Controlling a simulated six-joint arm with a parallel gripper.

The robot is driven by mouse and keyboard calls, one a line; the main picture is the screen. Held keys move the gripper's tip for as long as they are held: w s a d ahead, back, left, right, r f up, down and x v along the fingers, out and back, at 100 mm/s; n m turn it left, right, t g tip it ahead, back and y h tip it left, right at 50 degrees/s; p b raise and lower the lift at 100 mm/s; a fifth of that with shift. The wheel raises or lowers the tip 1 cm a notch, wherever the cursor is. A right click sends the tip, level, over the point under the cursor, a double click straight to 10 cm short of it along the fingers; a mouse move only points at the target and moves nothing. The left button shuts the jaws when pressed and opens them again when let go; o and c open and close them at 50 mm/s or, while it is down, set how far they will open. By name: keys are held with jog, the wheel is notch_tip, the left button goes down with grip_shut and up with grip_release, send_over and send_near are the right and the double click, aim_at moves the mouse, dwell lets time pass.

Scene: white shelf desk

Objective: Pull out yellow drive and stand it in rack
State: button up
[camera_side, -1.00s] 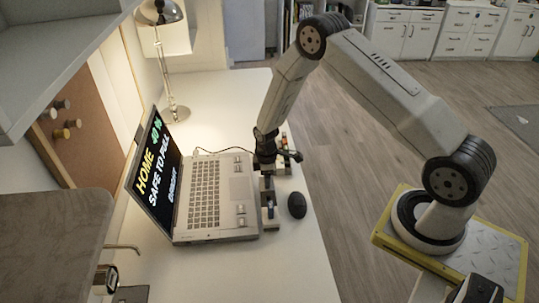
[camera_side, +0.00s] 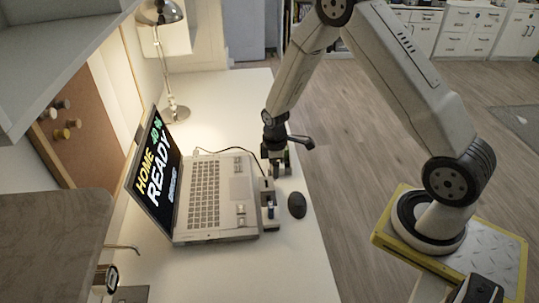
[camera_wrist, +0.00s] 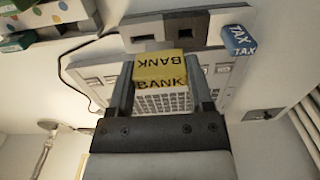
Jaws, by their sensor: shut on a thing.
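The yellow drive (camera_wrist: 160,67), lettered BANK, is between the two fingers of my gripper (camera_wrist: 160,75) in the wrist view. The gripper is shut on it. In the side view my gripper (camera_side: 275,168) is beside the laptop's right edge, and the drive cannot be made out there. A grey strip with dark slots (camera_wrist: 170,32) shows beyond the drive, which looks clear of it. A white rack with coloured dots (camera_wrist: 62,14) is at the wrist view's upper left, with a green drive (camera_wrist: 16,42) at it.
A blue drive lettered TAX (camera_wrist: 239,40) stands at the strip's right end; it also shows in the side view (camera_side: 271,211). The open laptop (camera_side: 205,190) reads READY. A black mouse (camera_side: 297,205) lies right of the strip. A lamp (camera_side: 172,110) stands behind; the far desk is clear.

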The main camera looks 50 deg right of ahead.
jog(key=s+a+r, duration=0.1)
jog(key=s+r, duration=0.4)
jog(key=s, duration=0.5)
jog(key=shift+s+a+r, duration=0.2)
jog(key=shift+a+r, duration=0.1)
jog(key=shift+r, duration=0.1)
jog(key=shift+r, duration=1)
jog(key=shift+r, duration=0.7)
jog(key=shift+r, duration=0.8)
jog(key=w+d+f, duration=0.4)
jog(key=w+d, duration=0.2)
jog(key=w, duration=0.3)
jog(key=w+d+f, duration=0.5)
jog(key=w+d, duration=0.1)
jog(key=w, duration=0.4)
jog(key=shift+w+d, duration=0.15)
jog(key=shift+d, duration=0.05)
